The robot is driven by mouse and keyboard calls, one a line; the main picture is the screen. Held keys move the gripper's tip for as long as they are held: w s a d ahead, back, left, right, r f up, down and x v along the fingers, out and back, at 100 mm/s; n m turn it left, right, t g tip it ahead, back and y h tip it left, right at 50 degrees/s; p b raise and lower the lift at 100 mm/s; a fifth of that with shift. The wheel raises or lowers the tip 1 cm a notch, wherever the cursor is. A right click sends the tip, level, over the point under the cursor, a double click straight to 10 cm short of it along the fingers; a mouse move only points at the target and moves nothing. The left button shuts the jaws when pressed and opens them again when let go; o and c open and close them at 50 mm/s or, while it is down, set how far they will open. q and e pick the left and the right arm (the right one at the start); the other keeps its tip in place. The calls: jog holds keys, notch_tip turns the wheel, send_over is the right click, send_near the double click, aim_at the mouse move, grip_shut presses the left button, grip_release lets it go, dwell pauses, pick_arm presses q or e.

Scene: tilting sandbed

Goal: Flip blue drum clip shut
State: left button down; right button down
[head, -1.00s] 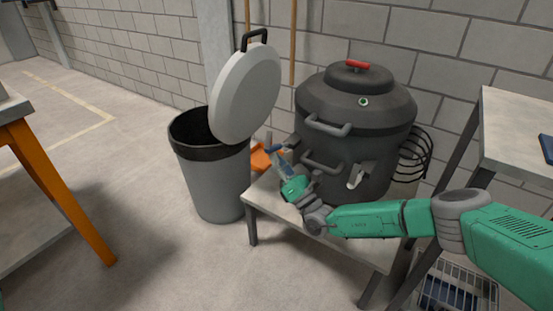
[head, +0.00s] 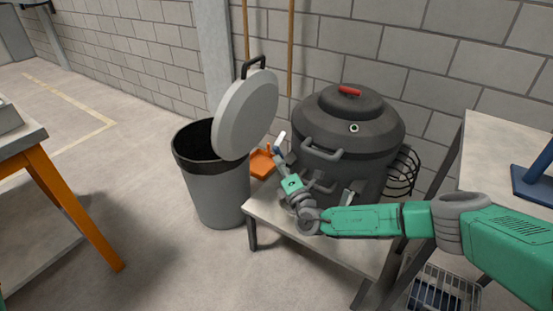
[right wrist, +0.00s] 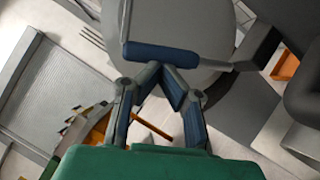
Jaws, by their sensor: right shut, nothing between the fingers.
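The dark drum (head: 345,150) with a domed lid and red knob stands on a low grey table. A pale lever with a blue grip, which looks like the blue drum clip (head: 280,140), sticks out at the drum's left side. In the right wrist view the blue grip (right wrist: 158,55) lies crosswise just beyond my fingertips. My right gripper (head: 278,159) is shut and empty, its fingertips (right wrist: 166,68) at the grip; I cannot tell whether they touch. A second, silver clip (head: 353,192) is on the drum's front, partly behind my forearm. My left gripper is not in view.
A grey bin (head: 215,190) with its pale lid (head: 246,115) tipped open stands left of the drum. An orange dustpan (head: 262,163) lies behind. A bench (head: 500,150) stands at the right, an orange-legged table (head: 75,210) at the left. Floor between is clear.

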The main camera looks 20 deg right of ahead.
jog(key=shift+w+d+r+m+g+h+p, duration=0.25)
jog(key=shift+d+r+m+p, duration=0.1)
jog(key=shift+m+p, duration=0.35)
jog(key=shift+w+d+r+m+g+h+p, duration=0.25)
jog(key=shift+d+m+p, duration=0.1)
jog(key=shift+m+p, duration=0.35)
jog(key=shift+f, duration=0.1)
